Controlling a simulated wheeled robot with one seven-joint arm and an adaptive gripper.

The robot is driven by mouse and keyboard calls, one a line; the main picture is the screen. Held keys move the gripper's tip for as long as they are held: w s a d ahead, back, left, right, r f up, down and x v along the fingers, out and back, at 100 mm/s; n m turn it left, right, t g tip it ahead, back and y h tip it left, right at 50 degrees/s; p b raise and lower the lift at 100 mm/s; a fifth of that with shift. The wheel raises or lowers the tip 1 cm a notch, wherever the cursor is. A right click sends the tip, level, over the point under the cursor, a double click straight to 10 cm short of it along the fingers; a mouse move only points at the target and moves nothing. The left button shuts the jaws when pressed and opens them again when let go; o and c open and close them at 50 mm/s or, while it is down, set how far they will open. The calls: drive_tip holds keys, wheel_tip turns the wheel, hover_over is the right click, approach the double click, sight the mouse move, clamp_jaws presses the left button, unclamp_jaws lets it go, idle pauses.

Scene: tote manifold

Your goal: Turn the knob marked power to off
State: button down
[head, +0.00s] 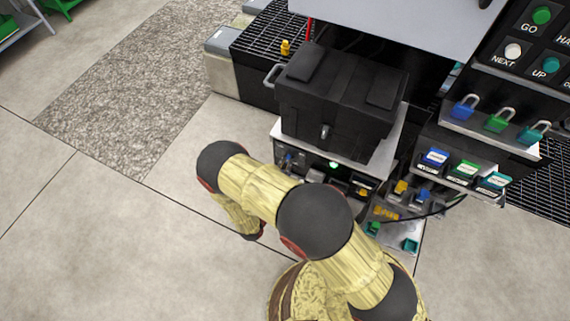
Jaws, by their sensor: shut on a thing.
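In the head view, a low panel (312,174) sits under the white shelf that bears the black tote. It carries small knobs or fittings and a lit green spot (333,164). The labels are too small to read, so I cannot tell which knob is marked power or how it is set. My arm rises from the bottom, bends left and folds down toward a dark wrist part in front of the panel's left side. My gripper itself is hidden behind the arm, and so is whatever lies at its fingertips.
A black lidded tote (335,115) stands on the white shelf (385,150). Coloured padlocks (497,121) hang at the right below a GO/NEXT/UP button panel (525,45). A black cable (430,212) loops near small coloured fittings.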

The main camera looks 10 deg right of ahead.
drive_tip(key=n+p, duration=0.1)
drive_tip(key=n, duration=0.4)
drive_tip(key=shift+n, duration=0.3)
drive_tip(key=n, duration=0.4)
drive_tip(key=shift+n+p, duration=0.3)
drive_tip(key=shift+p, duration=0.05)
drive_tip(key=shift+n, duration=0.3)
drive_tip(key=c, duration=1.8)
unclamp_jaws()
drive_tip(key=shift+c, duration=0.2)
drive_tip(key=v, duration=1.2)
